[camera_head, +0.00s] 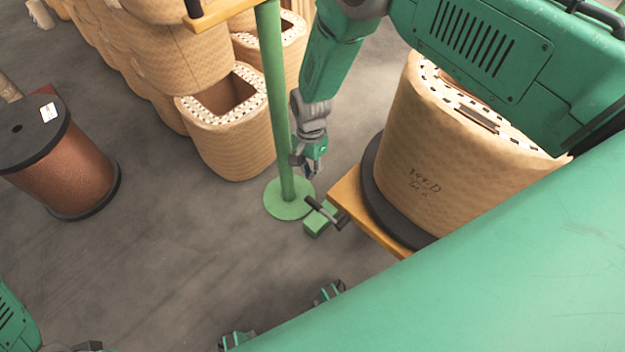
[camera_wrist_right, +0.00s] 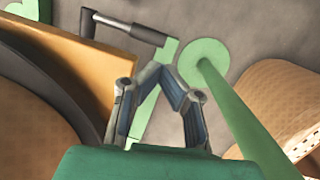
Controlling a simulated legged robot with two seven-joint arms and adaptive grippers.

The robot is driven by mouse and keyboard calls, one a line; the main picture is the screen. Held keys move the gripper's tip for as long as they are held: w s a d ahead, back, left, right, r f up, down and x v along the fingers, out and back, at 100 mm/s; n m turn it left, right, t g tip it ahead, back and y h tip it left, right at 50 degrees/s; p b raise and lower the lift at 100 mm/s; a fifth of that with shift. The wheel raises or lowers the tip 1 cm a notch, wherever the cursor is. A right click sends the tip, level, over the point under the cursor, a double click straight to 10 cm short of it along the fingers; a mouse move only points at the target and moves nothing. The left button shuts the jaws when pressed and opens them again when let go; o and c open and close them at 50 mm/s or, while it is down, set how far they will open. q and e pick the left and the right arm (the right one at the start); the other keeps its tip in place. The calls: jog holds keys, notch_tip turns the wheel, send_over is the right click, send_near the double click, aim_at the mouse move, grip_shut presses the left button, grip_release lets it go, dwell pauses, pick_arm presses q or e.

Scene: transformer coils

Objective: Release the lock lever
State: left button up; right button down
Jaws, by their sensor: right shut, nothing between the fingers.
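The lock lever (camera_head: 322,212) is a dark bar with a black grip, beside a small green block (camera_head: 317,224) at the orange platform's near corner. In the right wrist view the lever (camera_wrist_right: 130,27) lies at the top left, its black grip ending near the green bracket. My right gripper (camera_head: 311,165) is above and a little left of the lever, apart from it. In the right wrist view its fingers (camera_wrist_right: 163,74) converge, shut and empty, below and right of the lever's grip.
The orange platform (camera_head: 349,200) carries a large tan coil (camera_head: 450,165) on a dark base. A green post (camera_head: 277,100) with a round foot stands just left of my right gripper. More tan coils (camera_head: 230,135) and a copper-coloured spool (camera_head: 65,170) stand left. Grey floor between is clear.

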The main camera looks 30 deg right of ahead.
jog(key=w+r, duration=0.1)
jog(key=r, duration=0.2)
jog(key=w+r, duration=0.1)
jog(key=shift+w+d+r+p, duration=0.2)
jog(key=shift+w+p, duration=0.1)
jog(key=shift+p, duration=0.1)
jog(key=shift+a, duration=0.15)
